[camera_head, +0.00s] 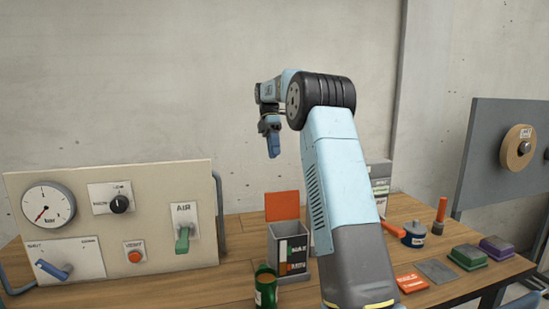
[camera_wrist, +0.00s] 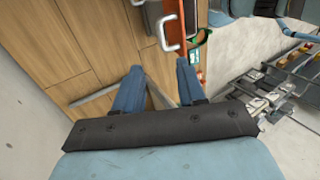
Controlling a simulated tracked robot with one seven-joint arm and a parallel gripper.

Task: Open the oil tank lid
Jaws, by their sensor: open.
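The oil tank (camera_head: 274,243) is a grey box with a dark front and labels, standing on the bench. Its orange lid (camera_head: 282,205) stands upright at the tank's back edge, so the tank looks open at the top. In the wrist view the orange lid (camera_wrist: 174,8) shows edge-on at the top, with a pale handle on it. My gripper (camera_head: 273,142) is up in the air above the tank, pointing down, apart from the lid. In the wrist view my gripper's blue fingers (camera_wrist: 158,88) are spread with nothing between them.
A control panel (camera_head: 90,172) with gauge and levers stands left. A green bottle (camera_head: 265,288) stands in front of the tank. Right of my arm are a blue-and-white can (camera_head: 414,235), an orange-handled tool (camera_head: 440,212) and green (camera_head: 468,257) and purple (camera_head: 497,247) blocks.

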